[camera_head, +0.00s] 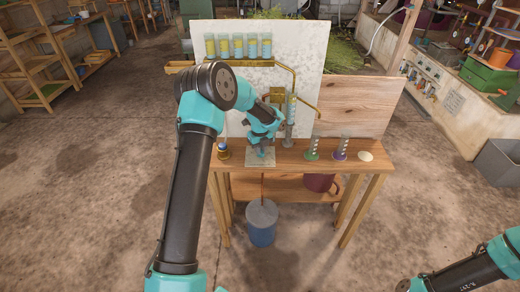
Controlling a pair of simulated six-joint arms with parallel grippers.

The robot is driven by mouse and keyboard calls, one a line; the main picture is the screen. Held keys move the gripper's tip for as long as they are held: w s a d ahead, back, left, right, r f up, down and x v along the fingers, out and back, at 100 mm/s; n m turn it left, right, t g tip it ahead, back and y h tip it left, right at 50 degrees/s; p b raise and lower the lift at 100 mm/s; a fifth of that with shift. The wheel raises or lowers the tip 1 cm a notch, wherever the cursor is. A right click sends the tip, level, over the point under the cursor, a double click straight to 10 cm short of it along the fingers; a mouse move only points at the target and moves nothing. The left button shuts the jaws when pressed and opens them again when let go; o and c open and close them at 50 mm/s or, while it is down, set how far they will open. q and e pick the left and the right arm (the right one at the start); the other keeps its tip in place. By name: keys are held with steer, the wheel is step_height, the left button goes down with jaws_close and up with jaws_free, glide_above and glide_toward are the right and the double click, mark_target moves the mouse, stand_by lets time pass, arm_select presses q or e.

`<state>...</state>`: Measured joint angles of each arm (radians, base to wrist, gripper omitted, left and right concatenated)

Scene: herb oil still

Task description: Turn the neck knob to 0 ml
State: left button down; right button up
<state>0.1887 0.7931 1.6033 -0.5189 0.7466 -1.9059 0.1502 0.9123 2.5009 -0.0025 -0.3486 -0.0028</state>
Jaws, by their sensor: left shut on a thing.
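My left arm reaches in from the lower left to the still at the middle of the bench. My left gripper (262,150) is teal, small in view and partly covered by its own wrist. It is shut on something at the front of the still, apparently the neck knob. The knob itself and any ml marks are hidden behind the gripper, so its setting cannot be read. Brass tubing (296,80) bends around a clear upright glass column (290,108) just right of the gripper. My right arm shows only in the lower right corner, and its gripper is out of frame.
The wooden bench (225,166) holds a small dark jar (223,152) at left, and a green-based cylinder (312,148), a purple-based cylinder (341,148) and a pale dish (365,156) at right. Several jars (238,46) line a shelf above. A blue bucket (262,228) stands below.

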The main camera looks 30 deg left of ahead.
arm_select(q)
steer(key=shift+n, duration=0.3)
steer(key=n, duration=0.7)
steer(key=shift+s, duration=0.1)
stand_by(0.5)
steer(key=c, duration=1.1)
jaws_free()
steer(key=shift+r, duration=0.15)
